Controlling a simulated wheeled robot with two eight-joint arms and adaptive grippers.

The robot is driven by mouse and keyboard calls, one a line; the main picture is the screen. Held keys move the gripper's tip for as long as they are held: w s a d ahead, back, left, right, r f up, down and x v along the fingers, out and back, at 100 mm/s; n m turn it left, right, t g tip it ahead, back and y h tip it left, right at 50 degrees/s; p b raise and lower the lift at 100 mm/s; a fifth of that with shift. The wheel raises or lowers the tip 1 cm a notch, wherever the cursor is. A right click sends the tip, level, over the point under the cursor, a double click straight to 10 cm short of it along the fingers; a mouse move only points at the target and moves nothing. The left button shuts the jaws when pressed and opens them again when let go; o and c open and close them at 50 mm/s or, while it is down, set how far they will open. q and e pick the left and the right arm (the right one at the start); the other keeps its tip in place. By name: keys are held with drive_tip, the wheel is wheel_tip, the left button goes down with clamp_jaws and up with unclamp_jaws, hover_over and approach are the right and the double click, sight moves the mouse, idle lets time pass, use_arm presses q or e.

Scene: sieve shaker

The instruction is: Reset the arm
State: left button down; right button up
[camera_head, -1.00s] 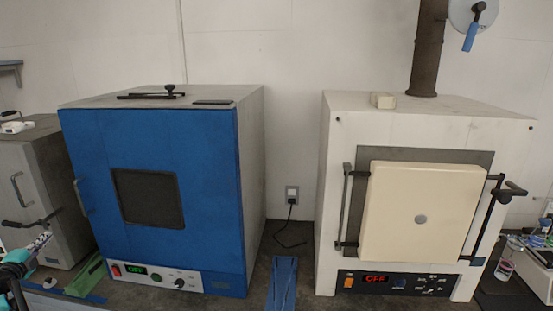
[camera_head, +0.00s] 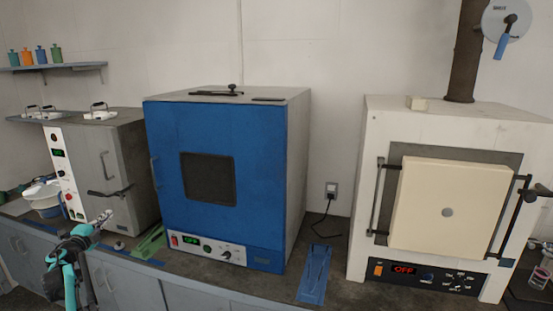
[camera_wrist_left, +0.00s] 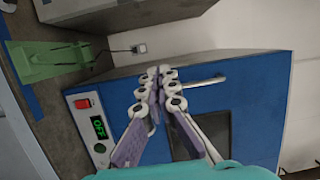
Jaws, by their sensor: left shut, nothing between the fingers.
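My left gripper (camera_head: 104,217) is at the lower left of the head view, in front of the bench and the grey oven. In the left wrist view its fingers (camera_wrist_left: 158,88) are together, with nothing held between them. Behind the fingers in that view is the blue oven (camera_wrist_left: 240,90) with its handle. The blue oven (camera_head: 260,150) stands right of the gripper in the head view, door shut. My right gripper is not in view.
A grey oven (camera_head: 130,160) stands at the left, a cream furnace (camera_head: 385,125) at the right. A green stand (camera_head: 150,243) and a blue tray (camera_head: 313,270) lie on the bench. A shelf with several coloured bottles (camera_head: 40,56) hangs at the upper left.

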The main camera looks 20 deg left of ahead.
use_arm(q)
drive_tip(key=w+d+r+n+y, duration=0.3)
drive_tip(key=w+d+r+n, duration=0.3)
drive_tip(key=d+r, duration=0.7)
drive_tip(key=d+r+n+g+y+b, duration=0.1)
drive_tip(key=d+r+n, duration=0.15)
drive_tip(key=d, duration=0.65)
drive_tip(key=d+r+n+g, duration=0.2)
drive_tip(key=d+n, duration=0.1)
drive_tip(key=d, duration=0.6)
drive_tip(key=s+d+f+n+g+h, duration=0.1)
drive_tip(key=s+d+f, duration=0.25)
drive_tip(key=d, duration=0.35)
drive_tip(key=s+d+f+n+g+h, duration=0.1)
drive_tip(key=s+d+f, duration=0.2)
drive_tip(key=s+d, duration=0.3)
drive_tip(key=s+d+f+n+g+h, duration=0.1)
drive_tip(key=s+d+f, duration=0.2)
drive_tip(key=d, duration=0.5)
drive_tip(key=s+d+f+g+h+b, duration=0.1)
drive_tip(key=s+d+f+g+h, duration=0.3)
drive_tip(key=s+d+f, duration=1.4)
drive_tip(key=shift+s+d+f+g+h, duration=0.3)
drive_tip(key=shift+s+d+f+h, duration=0.05)
drive_tip(key=shift+s+d+h, duration=0.8)
drive_tip(key=shift+w, duration=0.15)
